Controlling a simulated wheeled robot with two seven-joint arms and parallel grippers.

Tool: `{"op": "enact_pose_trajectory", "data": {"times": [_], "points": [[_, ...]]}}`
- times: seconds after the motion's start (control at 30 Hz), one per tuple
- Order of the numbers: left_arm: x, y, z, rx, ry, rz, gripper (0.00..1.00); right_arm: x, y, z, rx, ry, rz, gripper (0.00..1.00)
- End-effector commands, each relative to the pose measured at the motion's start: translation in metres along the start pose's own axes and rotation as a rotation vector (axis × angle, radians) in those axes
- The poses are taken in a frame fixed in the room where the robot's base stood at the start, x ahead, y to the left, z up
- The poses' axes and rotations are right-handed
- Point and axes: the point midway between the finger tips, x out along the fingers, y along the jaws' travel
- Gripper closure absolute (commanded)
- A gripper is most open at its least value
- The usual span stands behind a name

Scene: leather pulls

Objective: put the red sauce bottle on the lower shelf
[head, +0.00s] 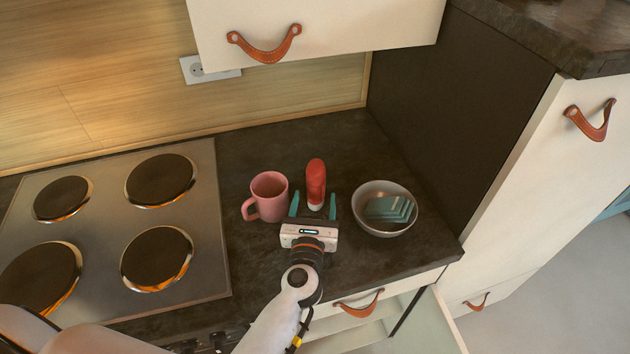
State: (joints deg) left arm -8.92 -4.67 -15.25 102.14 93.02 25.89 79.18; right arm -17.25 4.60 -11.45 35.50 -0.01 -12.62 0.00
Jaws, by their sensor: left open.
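The red sauce bottle (316,182) stands on the dark counter between a pink mug and a metal bowl. My left gripper (313,200) is open, with its two teal fingers pointing at the bottle. The bottle's lower end shows between or just beyond the fingertips; I cannot tell whether they touch it. Below the counter, under a drawer front, an open cabinet shows a pale shelf surface (352,336). Most of the cabinet inside is hidden, and I cannot tell which shelf this is. My right gripper is not in view.
The pink mug (268,196) is close left of the gripper. The metal bowl (371,228), holding teal pieces (390,209), is close right. A stove (112,225) fills the left. An open cabinet door (437,326) stands at the lower right. A wall cabinet (335,25) hangs above.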

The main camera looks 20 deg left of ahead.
Motion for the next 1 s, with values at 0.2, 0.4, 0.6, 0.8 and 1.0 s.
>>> {"op": "enact_pose_trajectory", "data": {"times": [0.2, 0.4, 0.6, 0.8, 1.0], "points": [[0.018, 0.000, -0.002, 0.002, 0.001, 0.001, 0.35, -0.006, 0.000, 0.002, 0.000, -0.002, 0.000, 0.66], [0.047, -0.003, -0.007, 0.004, 0.003, 0.002, 0.35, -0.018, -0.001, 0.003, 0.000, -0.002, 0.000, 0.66], [0.064, -0.002, -0.003, 0.001, 0.001, 0.002, 0.35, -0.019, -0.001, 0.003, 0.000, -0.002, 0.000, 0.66], [0.065, -0.002, -0.003, 0.001, 0.001, 0.002, 0.35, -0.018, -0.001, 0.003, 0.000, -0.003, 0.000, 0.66], [0.064, -0.002, -0.003, 0.001, 0.001, 0.002, 0.66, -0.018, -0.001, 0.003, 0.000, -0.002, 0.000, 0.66]]}}
